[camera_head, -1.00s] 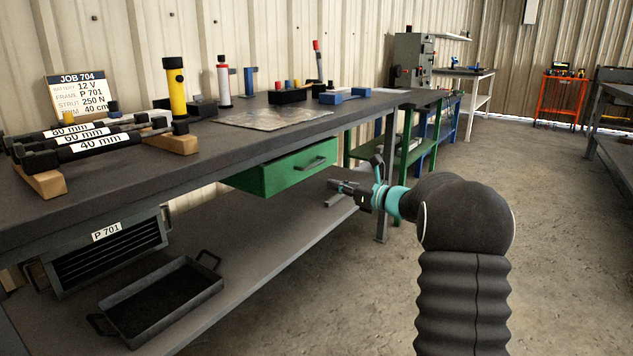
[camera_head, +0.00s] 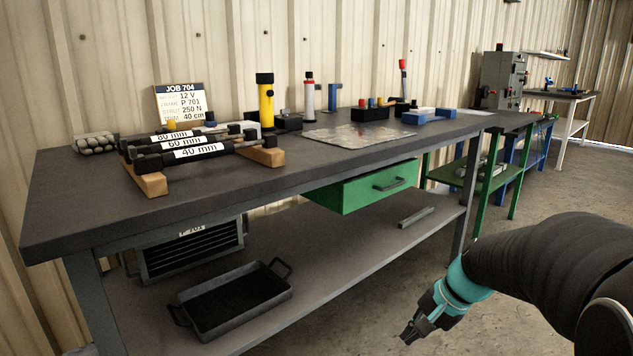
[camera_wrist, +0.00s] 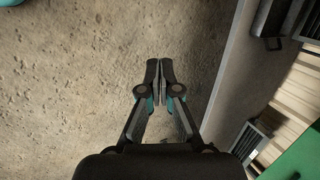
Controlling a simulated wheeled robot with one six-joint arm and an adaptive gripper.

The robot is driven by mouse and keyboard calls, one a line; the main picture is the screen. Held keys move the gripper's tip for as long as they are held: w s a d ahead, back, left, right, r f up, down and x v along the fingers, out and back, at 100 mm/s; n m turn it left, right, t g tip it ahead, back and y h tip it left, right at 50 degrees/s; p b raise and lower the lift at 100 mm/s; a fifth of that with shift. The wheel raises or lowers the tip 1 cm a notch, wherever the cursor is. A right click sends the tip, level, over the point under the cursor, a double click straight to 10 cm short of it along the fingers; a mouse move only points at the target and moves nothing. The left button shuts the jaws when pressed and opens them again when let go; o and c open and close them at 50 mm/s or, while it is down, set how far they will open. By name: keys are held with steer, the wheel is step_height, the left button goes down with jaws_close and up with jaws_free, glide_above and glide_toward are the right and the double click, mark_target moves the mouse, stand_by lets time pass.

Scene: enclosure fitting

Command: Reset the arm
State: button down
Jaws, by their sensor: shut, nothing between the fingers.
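My gripper (camera_head: 410,334) is at the lower right of the head view, in front of the workbench and lower than its top. It points down and to the left and is clear of the bench. In the wrist view my gripper (camera_wrist: 160,64) is shut, its two fingers together with nothing between them. Bare concrete floor (camera_wrist: 80,60) lies below the fingers. My arm bends in from the right edge of the head view.
The workbench (camera_head: 90,215) carries struts on wooden blocks, a yellow cylinder (camera_head: 266,103) and a job card (camera_head: 180,100). Its green drawer (camera_head: 350,196) stands open. A black tray (camera_head: 235,305) lies on the lower shelf.

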steer(key=s+a+r+n+t+h+p, duration=0.1)
steer(key=s+r+n, duration=0.3)
steer(key=s, duration=0.5)
steer(key=s+a+r+n+t+h+p, duration=0.1)
steer(key=s+a+r+n+t+h, duration=0.1)
steer(key=s, duration=0.7)
steer(key=shift+s+r+n+h, duration=0.3)
steer(key=shift+r+n+h, duration=0.4)
steer(key=shift+r+n, duration=0.65)
